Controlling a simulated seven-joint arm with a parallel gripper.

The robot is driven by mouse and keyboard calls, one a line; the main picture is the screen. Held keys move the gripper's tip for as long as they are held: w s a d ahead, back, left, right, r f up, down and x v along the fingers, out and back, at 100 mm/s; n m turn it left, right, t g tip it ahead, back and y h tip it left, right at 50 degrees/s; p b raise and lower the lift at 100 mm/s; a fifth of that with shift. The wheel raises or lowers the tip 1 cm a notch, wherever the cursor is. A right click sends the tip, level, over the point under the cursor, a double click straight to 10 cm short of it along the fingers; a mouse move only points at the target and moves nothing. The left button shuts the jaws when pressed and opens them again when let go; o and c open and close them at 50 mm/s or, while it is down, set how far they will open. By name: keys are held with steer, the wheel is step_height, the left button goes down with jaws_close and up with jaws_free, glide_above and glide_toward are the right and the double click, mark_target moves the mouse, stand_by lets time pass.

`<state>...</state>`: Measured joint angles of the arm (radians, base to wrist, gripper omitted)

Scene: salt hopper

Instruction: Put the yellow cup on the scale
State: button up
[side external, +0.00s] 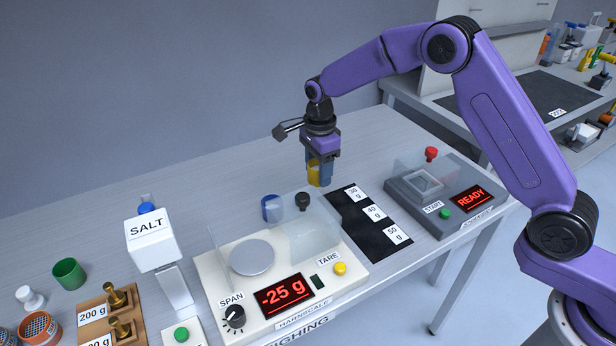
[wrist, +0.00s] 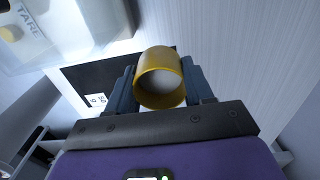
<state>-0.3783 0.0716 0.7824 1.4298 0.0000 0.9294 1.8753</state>
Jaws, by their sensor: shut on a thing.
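The yellow cup (side external: 314,172) is between the fingers of my gripper (side external: 320,172), above the table near the black mat. In the wrist view the yellow cup (wrist: 161,80) sits between the two dark fingers of my gripper (wrist: 160,88), which touch its sides. Its open rim faces the camera and its inside looks pale. The scale (side external: 225,295) stands at the front left of my gripper. Its round grey pan (side external: 252,257) is bare, and its display (side external: 283,294) reads -25 g. A clear shield stands around part of the pan.
A blue cup (side external: 271,208) and a dark knobbed object (side external: 303,201) stand behind the scale. A black mat (side external: 354,212) has labels 30, 40 and 50 g. A READY machine (side external: 445,205) is at right; the SALT hopper (side external: 152,240) and green cup (side external: 69,273) are at left.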

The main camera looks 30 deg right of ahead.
steer(key=s+d+r, duration=0.3)
steer(key=s+r, duration=0.2)
steer(key=s, duration=0.4)
steer(key=s+a+r+n, duration=0.2)
steer(key=s+a, duration=0.4)
steer(key=a, duration=0.2)
steer(key=s+a+r+n, duration=0.2)
steer(key=s+a+r, duration=0.1)
steer(key=s+a, duration=0.3)
glide_above(252, 256)
steer(key=s, duration=0.1)
steer(key=shift+n, duration=0.3)
steer(key=f, duration=0.9)
steer(key=shift+d, duration=0.3)
steer(key=shift+w+a+f, duration=0.2)
steer(key=shift+w+f, duration=0.05)
steer(key=shift+f, duration=0.15)
steer(key=shift+w+a+f, duration=0.2)
steer(key=shift+f, duration=1.6)
steer(key=shift+f, duration=0.15)
steer(key=o, duration=1.2)
steer(key=shift+c, duration=0.2)
